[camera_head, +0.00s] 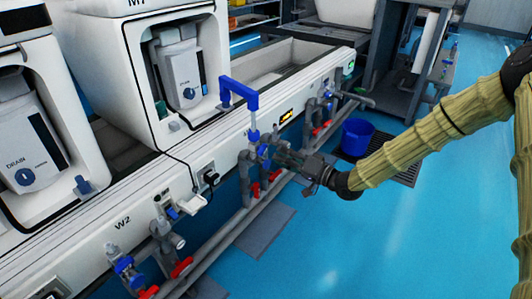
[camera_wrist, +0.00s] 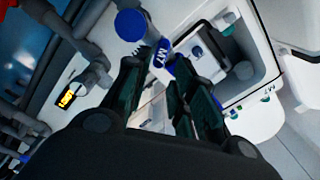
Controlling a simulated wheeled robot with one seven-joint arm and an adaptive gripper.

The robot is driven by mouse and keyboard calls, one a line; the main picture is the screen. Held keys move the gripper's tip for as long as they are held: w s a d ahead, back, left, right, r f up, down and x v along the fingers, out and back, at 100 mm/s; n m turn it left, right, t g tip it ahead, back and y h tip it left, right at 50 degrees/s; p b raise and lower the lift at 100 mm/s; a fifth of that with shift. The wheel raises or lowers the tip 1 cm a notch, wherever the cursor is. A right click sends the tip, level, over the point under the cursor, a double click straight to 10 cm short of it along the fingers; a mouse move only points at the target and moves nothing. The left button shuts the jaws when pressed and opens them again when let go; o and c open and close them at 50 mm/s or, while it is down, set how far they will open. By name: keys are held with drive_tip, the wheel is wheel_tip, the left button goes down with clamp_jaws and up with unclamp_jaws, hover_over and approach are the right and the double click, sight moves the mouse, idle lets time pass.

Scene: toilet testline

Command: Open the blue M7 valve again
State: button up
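In the head view the blue M7 valve (camera_head: 263,151) sits on grey pipework in front of the white testline, below a blue angled pipe. My gripper (camera_head: 279,154) reaches it from the right, with its fingertips close to the blue part. In the wrist view my gripper (camera_wrist: 160,72) has its two dark green fingers apart. A round blue knob (camera_wrist: 130,24) lies further up-left. I cannot tell whether the fingers touch the valve.
Grey pipes with red-handled valves (camera_head: 181,267) run along the testline front. Another blue valve (camera_head: 127,271) is at the lower left. A blue bucket (camera_head: 357,136) stands on a floor grate behind my arm.

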sight(266, 150)
drive_tip(key=shift+b+x, duration=1)
drive_tip(key=shift+x, duration=2.35)
